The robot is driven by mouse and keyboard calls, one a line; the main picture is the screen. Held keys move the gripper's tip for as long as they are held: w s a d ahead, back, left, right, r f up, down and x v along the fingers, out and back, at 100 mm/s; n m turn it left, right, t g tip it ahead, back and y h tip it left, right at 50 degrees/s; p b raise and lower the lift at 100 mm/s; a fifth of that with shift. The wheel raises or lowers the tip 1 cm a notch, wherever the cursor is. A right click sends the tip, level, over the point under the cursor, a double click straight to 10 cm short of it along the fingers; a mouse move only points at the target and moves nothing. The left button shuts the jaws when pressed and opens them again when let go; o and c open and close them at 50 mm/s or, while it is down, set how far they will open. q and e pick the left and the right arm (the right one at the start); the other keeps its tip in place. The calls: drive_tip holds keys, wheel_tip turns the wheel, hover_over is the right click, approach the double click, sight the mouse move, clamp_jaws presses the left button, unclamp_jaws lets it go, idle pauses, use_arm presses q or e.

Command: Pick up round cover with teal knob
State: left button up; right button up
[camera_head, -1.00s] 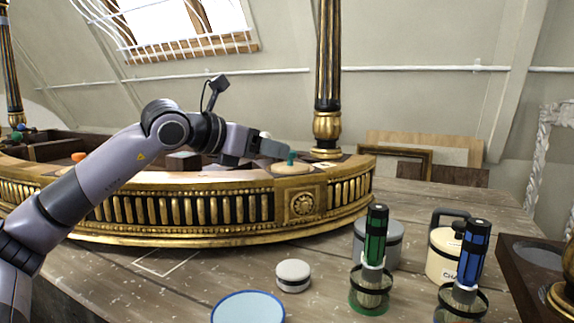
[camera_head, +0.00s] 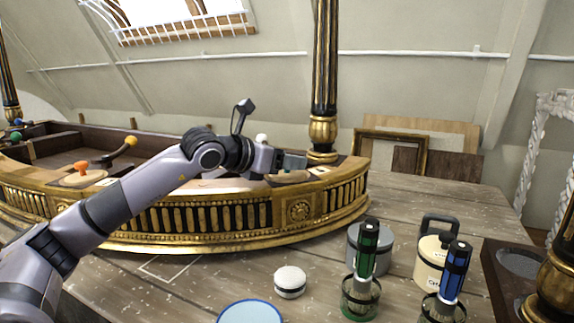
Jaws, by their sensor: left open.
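The round cover (camera_head: 288,177) is a pale wooden disc on top of the gilt console (camera_head: 230,215), left of the black and gold column. Its teal knob is hidden behind my left gripper (camera_head: 294,162) in the head view. My left gripper is open and sits right over the cover, at about the knob's height. I cannot tell whether the fingers are around the knob or touch it. My right gripper is not in view.
The column (camera_head: 325,90) stands close right of the gripper. A cover with an orange knob (camera_head: 82,167) and a yellow-knobbed lever (camera_head: 130,141) are farther left. A green-handled brush (camera_head: 367,250), a blue-handled one (camera_head: 454,270) and a small round tin (camera_head: 290,281) stand on the table.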

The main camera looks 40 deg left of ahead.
use_arm(q)
drive_tip(key=shift+w+f, duration=0.1)
drive_tip(key=shift+w, duration=0.1)
clamp_jaws()
idle(0.3)
